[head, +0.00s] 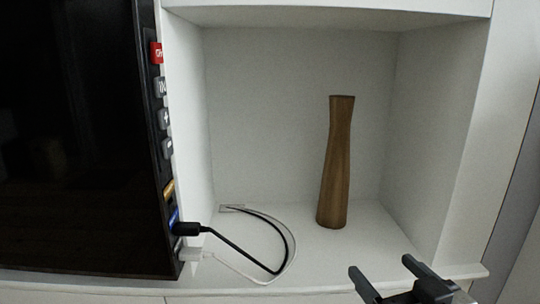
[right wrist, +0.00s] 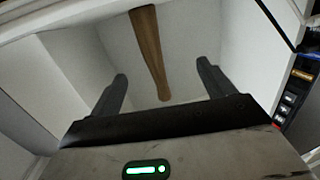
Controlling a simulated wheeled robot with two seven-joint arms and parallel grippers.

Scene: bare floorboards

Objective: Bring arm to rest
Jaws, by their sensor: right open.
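My right gripper (head: 382,272) is at the lower right of the head view, in front of the niche's front edge. Its two dark fingers are apart and nothing is between them. In the right wrist view the open gripper (right wrist: 162,86) points into the niche. A tall brown wooden vase (head: 335,165) stands upright on the niche floor, beyond the fingertips and apart from them. In the right wrist view the vase (right wrist: 148,50) shows between the fingers, farther off. My left gripper is in neither view.
A white niche (head: 300,75) surrounds the vase. A black screen (head: 75,140) with side buttons stands left of it. A black cable (head: 245,255) and a white cable (head: 225,267) plug into the screen's side and cross the niche floor. The niche's right wall (head: 440,130) is near my gripper.

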